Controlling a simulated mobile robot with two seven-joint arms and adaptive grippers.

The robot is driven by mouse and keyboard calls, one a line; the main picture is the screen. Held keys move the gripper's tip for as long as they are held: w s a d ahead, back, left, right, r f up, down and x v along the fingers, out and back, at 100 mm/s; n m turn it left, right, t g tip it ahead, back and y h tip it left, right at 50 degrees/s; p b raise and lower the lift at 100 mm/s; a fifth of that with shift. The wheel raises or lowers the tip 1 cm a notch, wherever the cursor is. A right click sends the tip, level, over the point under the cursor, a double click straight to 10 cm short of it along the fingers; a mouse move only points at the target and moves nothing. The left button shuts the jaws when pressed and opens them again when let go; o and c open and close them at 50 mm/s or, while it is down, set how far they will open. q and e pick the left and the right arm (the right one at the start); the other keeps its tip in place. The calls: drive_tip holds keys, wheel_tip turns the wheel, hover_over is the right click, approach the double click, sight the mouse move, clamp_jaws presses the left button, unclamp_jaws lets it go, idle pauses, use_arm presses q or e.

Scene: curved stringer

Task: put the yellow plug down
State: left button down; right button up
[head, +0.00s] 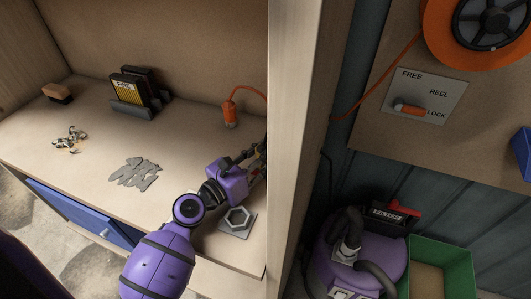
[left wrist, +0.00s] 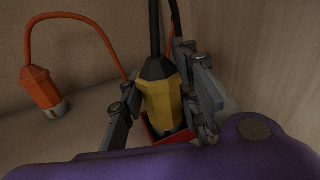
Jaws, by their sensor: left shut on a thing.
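The yellow plug (left wrist: 160,103) with a black top and black cable is between the fingers of my left gripper (left wrist: 164,88) in the left wrist view, roughly upright. My left gripper is shut on it. A red edge (left wrist: 154,134) shows just below the plug; I cannot tell whether they touch. In the head view my left gripper (head: 258,160) is at the right end of the bench shelf, beside the wooden post, and the plug is mostly hidden there. My right gripper is not in view.
An orange plug (head: 230,114) on an orange cable stands nearby, also in the left wrist view (left wrist: 42,90). A hexagonal holder (head: 238,221) sits in front. The wooden post (head: 297,150) stands close right.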

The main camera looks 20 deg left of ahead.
use_arm(q)
drive_tip(key=shift+r, duration=0.15)
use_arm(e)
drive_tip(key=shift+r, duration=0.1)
use_arm(q)
drive_tip(key=c, duration=1.8)
unclamp_jaws()
drive_tip(key=shift+f, duration=0.25)
drive_tip(key=o, duration=0.5)
drive_tip(key=shift+r, duration=0.1)
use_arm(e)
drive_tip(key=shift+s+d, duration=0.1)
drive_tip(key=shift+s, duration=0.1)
use_arm(q)
drive_tip(key=shift+r, duration=0.25)
drive_tip(key=b+v, duration=0.2)
drive_tip(key=v, duration=0.9)
drive_tip(key=shift+s+a+f, duration=0.1)
drive_tip(key=shift+s+f, duration=0.1)
drive_tip(key=shift+s+a+r+b, duration=0.1)
drive_tip(key=shift+s+b, duration=0.15)
drive_tip(key=shift+b, duration=0.05)
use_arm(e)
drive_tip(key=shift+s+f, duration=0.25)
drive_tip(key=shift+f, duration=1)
